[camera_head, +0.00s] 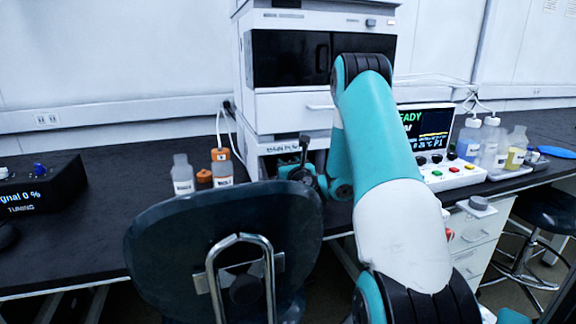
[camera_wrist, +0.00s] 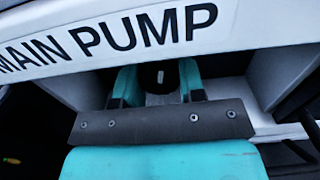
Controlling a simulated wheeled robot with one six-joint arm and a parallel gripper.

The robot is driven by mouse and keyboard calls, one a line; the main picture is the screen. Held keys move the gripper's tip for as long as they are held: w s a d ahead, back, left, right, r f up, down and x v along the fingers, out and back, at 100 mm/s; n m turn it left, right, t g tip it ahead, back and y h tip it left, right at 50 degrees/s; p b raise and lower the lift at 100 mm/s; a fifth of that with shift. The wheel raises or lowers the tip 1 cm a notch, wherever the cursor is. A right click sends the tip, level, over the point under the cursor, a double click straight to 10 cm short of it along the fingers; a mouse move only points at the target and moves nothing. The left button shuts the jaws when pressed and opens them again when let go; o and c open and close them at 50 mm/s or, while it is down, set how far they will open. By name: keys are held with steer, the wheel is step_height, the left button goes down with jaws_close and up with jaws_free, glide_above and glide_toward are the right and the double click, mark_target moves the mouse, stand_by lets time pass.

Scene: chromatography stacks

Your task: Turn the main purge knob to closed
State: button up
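The main pump module (camera_head: 284,143) is the lowest white unit of the instrument stack in the head view. Its "MAIN PUMP" label (camera_wrist: 110,38) fills the top of the wrist view. Below the label a dark round knob (camera_wrist: 160,72) with a small pale mark shows between the two teal fingers of my gripper (camera_wrist: 158,84). The fingers stand apart, one on each side of it. I cannot tell whether they touch it. In the head view my gripper (camera_head: 306,172) is low at the pump's front, and the knob cannot be made out there.
A dark chair (camera_head: 225,240) stands in front of the bench, close to my arm. Bottles (camera_head: 183,175) stand left of the stack. A control box with a screen (camera_head: 428,140) and more bottles (camera_head: 490,145) are at the right. A black box (camera_head: 40,185) sits far left.

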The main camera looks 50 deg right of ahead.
steer(key=shift+n, duration=1.5)
steer(key=o, duration=0.9)
steer(key=shift+s+b, duration=0.1)
steer(key=shift+b, duration=0.2)
steer(key=shift+s+a+f+b, duration=0.15)
steer(key=shift+s+b, duration=0.05)
steer(key=shift+b, duration=0.25)
steer(key=b+v, duration=0.6)
steer(key=shift+s+a, duration=0.25)
steer(key=shift+s, duration=0.05)
